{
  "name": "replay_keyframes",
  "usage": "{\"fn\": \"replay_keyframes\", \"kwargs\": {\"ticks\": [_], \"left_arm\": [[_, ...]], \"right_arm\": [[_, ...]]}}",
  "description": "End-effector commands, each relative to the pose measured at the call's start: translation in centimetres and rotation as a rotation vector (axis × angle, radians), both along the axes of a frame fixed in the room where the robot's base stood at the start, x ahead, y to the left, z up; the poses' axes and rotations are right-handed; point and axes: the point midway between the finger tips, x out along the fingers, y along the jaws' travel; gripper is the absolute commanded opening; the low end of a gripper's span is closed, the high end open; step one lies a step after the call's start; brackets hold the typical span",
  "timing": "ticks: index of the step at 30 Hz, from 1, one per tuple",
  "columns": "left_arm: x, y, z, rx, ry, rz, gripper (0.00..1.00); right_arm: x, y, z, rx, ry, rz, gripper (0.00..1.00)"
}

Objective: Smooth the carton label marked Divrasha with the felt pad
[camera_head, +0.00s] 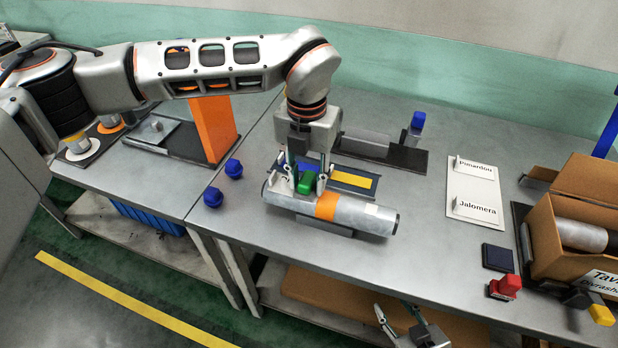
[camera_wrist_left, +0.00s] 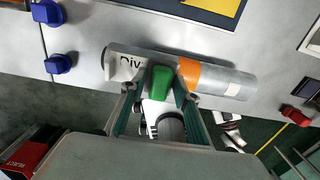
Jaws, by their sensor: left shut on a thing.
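Whether block and roll touch is unclear. The block may be the felt pad; its underside is hidden. My right gripper (camera_head: 394,312) is open and empty below the table's front edge.
Two blue knobs (camera_head: 233,168) stand left of the roll. A white board (camera_head: 474,190) carries Pimardou and Jalomera labels. A dark pad (camera_head: 497,257), a red-handled tool (camera_head: 504,287) and a yellow-ended black tool (camera_head: 600,314) lie near the carton. The table between roll and board is clear.

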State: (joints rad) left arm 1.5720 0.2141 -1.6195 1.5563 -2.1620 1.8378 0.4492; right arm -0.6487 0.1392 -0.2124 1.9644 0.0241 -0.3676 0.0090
Motion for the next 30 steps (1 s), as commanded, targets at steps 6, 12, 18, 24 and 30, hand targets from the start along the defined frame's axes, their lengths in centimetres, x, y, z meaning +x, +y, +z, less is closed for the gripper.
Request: {"fn": "replay_keyframes", "kwargs": {"ticks": [6,12,18,24,30], "left_arm": [[0.2,0.8,-0.1,0.001,0.001,0.001,0.09],[0.3,0.9,-0.1,0.001,0.001,0.0,0.09],[0.3,1.0,-0.2,0.001,0.001,0.001,0.09],[0.5,1.4,-0.1,0.001,0.001,0.001,0.09],[0.7,2.1,0.0,0.002,0.0,0.002,0.09]], "right_arm": [[-0.1,0.0,-0.1,-0.001,0.002,0.0,0.4],[-0.1,0.0,-0.2,-0.001,0.004,0.0,0.4],[-0.1,0.0,-0.2,-0.001,0.004,0.0,0.4],[-0.1,0.0,0.0,-0.001,0.003,0.001,0.4],[0.0,0.0,0.1,-0.001,0.002,0.0,0.4]]}}
